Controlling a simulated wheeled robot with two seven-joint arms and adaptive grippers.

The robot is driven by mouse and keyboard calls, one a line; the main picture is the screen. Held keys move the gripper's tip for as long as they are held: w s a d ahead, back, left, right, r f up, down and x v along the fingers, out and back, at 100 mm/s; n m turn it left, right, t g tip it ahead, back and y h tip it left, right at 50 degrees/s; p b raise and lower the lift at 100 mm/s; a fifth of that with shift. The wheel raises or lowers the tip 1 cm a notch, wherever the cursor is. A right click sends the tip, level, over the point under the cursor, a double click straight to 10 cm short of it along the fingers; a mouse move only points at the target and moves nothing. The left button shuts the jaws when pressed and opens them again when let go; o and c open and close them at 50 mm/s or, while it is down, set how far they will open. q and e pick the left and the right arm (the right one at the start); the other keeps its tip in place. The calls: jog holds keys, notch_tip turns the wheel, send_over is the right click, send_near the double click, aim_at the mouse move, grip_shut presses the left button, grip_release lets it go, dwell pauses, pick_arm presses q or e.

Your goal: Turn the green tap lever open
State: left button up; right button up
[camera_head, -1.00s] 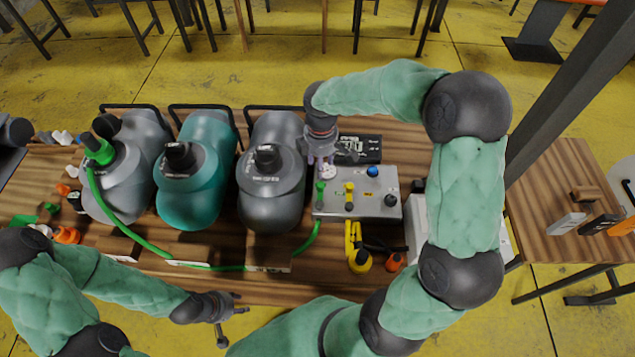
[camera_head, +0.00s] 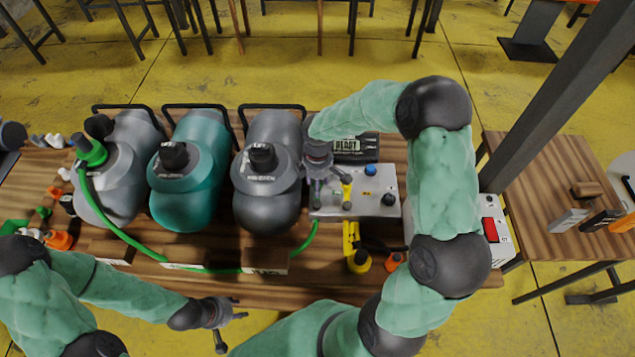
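A grey metal manifold box (camera_head: 384,207) stands on the wooden table, with a yellow tap lever (camera_head: 347,192), a blue knob (camera_head: 370,170) and a black knob (camera_head: 389,199) on top. The green tap lever's spot at the box's left end is covered by my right gripper (camera_head: 330,187), so I cannot make out the lever or its angle. The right gripper points down there with its fingers apart, one near the yellow lever. I cannot tell whether it touches either lever. My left gripper (camera_head: 231,322) has its fingers apart, empty, in front of the table's front edge.
Two grey tanks (camera_head: 268,193) (camera_head: 118,180) and a teal tank (camera_head: 185,195) stand left of the box. A green hose (camera_head: 130,240) runs along the table front. A yellow hose (camera_head: 349,238) hangs before the box. A black case (camera_head: 350,147) lies behind it.

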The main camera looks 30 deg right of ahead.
grip_shut()
jog(key=shift+d, duration=0.1)
jog(key=m, duration=0.1)
jog(key=s+d+m, duration=0.1)
jog(key=m, duration=0.1)
jog(key=m+b, duration=0.1)
jog(key=m, duration=0.1)
jog(key=shift+s+d, duration=0.35)
jog(key=shift+s, duration=0.05)
jog(key=m, duration=0.1)
jog(key=s+m, duration=0.1)
jog(key=m+b, duration=0.1)
jog(key=shift+s+d+m, duration=0.25)
jog(key=shift+m, duration=0.15)
jog(key=shift+s+m+b, duration=0.25)
jog(key=shift+s+m, duration=0.1)
jog(key=shift+m, duration=0.45)
jog(key=shift+s+m+b, duration=0.2)
jog(key=shift+s+m, duration=0.15)
jog(key=shift+m, duration=0.45)
